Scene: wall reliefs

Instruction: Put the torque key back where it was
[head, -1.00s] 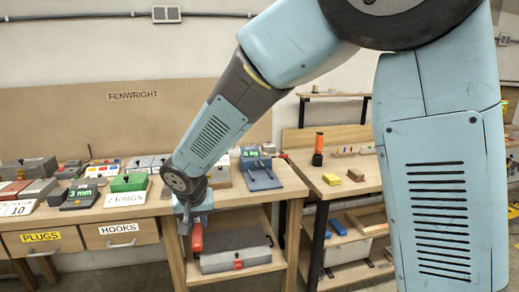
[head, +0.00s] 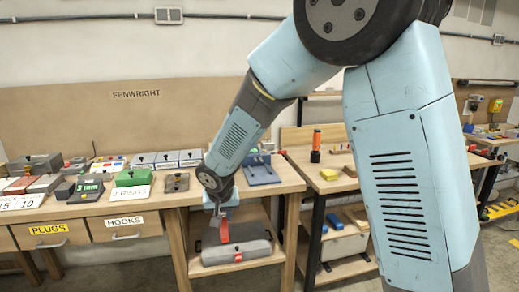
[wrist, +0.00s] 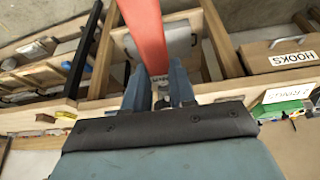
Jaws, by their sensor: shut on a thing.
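The torque key shows as a red handle (head: 224,230) hanging below my gripper (head: 220,208) in the head view, in front of the bench edge. In the wrist view the red handle (wrist: 146,38) extends away from between the fingers of my gripper (wrist: 160,88), which is shut on it. The key's working end is hidden or too small to make out. I cannot tell whether that is the key's former place.
Several cases and a green box (head: 131,177) stand on the bench to the left, with a small dark plate (head: 175,182) nearer my arm. A grey case (head: 236,250) lies on the shelf below the key.

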